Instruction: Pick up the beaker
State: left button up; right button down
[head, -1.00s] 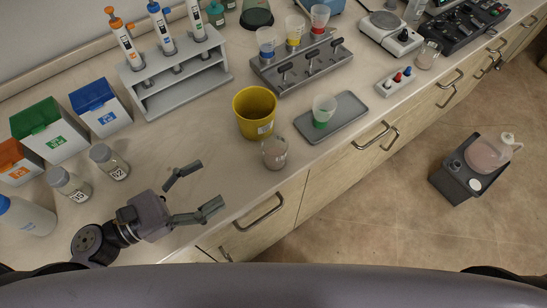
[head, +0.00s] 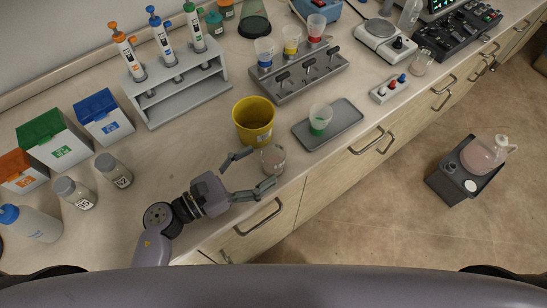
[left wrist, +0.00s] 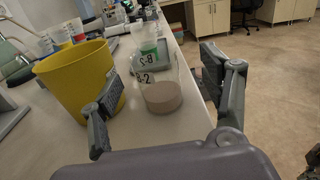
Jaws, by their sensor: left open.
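A small clear glass beaker (head: 273,158) with a pale pinkish-brown layer at its bottom stands upright near the front edge of the bench. In the left wrist view the beaker (left wrist: 161,97) stands ahead, between the two fingers. My left gripper (head: 262,170) is open and empty, low over the bench, with its fingertips near the beaker, one towards each side. I cannot tell whether either finger touches it. In the left wrist view one fingertip of the gripper (left wrist: 158,88) overlaps the yellow bucket. My right gripper is not in view.
The yellow bucket (head: 254,121) stands close behind the beaker. A grey tray (head: 343,126) with a green-banded cup (head: 320,118) lies to the right. A rack with pipettes (head: 180,88), boxes and jars (head: 76,193) stand at left. Drawer handles (head: 260,219) project below the edge.

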aim_at(273, 155)
pick_arm(q)
jog(key=shift+w+d+r, duration=0.1)
jog(key=shift+w+d, duration=0.1)
jog(key=shift+w, duration=0.05)
jog(key=p+x, duration=0.1)
jog(key=x, duration=0.1)
jog(key=p+x, duration=0.1)
jog(key=x, duration=0.1)
jog(key=shift+w+f, duration=0.2)
jog(key=shift+w, duration=0.15)
jog(key=shift+w+d+f, duration=0.1)
jog(key=shift+d, duration=0.05)
jog(key=shift+c, duration=0.3)
jog(key=shift+c, duration=0.8)
jog(key=c, duration=1.1)
